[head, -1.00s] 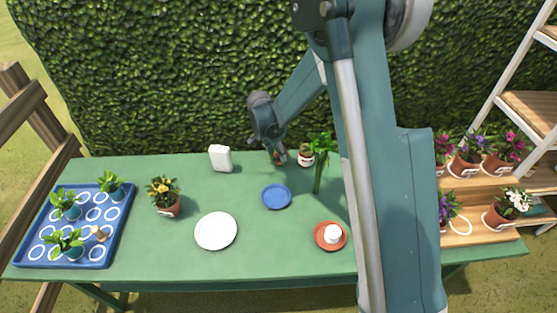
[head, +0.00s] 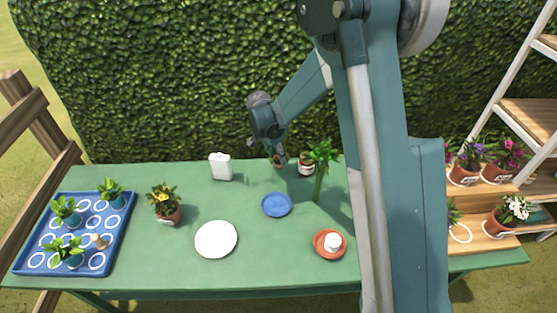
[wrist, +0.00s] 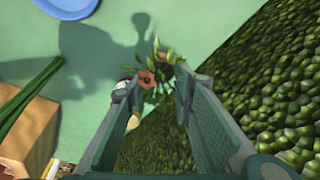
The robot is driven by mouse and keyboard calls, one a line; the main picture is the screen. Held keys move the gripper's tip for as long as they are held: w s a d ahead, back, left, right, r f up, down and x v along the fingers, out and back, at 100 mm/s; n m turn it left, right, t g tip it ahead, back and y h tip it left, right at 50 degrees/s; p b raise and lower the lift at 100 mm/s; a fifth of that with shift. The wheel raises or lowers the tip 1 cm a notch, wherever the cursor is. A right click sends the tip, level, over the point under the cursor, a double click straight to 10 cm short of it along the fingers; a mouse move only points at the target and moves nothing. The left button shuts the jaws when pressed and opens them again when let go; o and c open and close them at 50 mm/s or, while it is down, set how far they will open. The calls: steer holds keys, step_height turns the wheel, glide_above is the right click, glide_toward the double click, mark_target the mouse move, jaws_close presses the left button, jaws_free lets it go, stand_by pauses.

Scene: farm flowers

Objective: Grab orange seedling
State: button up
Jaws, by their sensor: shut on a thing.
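In the wrist view the orange-flowered seedling (wrist: 145,78) shows green leaves and orange blooms between the tips of my gripper (wrist: 155,92). The fingers are shut on it. Its pot is mostly hidden by the fingers in that view. In the head view my gripper (head: 277,153) points down near the table's back edge, left of a small labelled pot (head: 306,166). The seedling itself is too small and covered there to make out clearly.
A tall green plant (head: 319,170) stands right of my gripper, with a blue plate (head: 277,205) in front. A white container (head: 221,167) and yellow-flowered pot (head: 166,205) are left. A blue tray (head: 120,225) is far left. The hedge (head: 150,80) rises close behind.

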step_height(320, 180, up, 7)
steer(key=shift+f+p, duration=0.15)
steer(key=shift+p, duration=0.35)
